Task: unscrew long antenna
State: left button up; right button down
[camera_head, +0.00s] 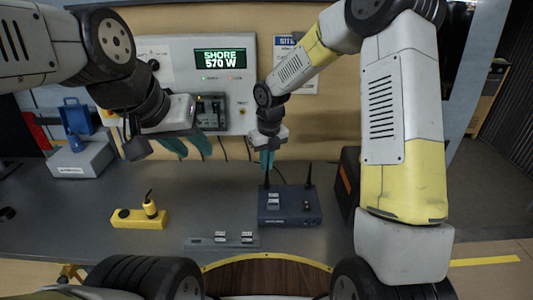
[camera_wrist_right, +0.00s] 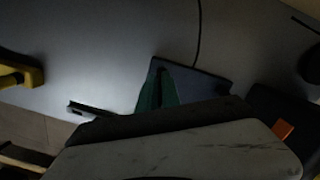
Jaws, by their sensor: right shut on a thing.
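A dark blue radio box (camera_head: 300,218) sits on the grey bench. A thin black antenna (camera_head: 309,173) stands upright at its back right. A second black antenna (camera_head: 266,180) rises from its back left, its upper part hidden by my right gripper (camera_head: 266,160). That gripper points down with its green fingers shut on this left antenna. The right wrist view shows a green finger (camera_wrist_right: 155,92) in front of the dark box (camera_wrist_right: 205,84); the antenna is not clear there. My left gripper (camera_head: 189,147) is empty, its green fingers apart, in front of the wall panel.
A yellow holder (camera_head: 138,219) with a black upright piece stands on the bench at left. A grey strip (camera_head: 210,243) with small blocks lies in front. A grey box with a blue part (camera_head: 85,160) is at back left. A black and orange case (camera_head: 347,185) stands right of the radio.

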jog(key=shift+f+n, duration=0.15)
jog(key=shift+n, duration=1.15)
jog(key=shift+s+n, duration=0.1)
jog(key=shift+n, duration=0.6)
jog(key=c, duration=1.6)
grip_release()
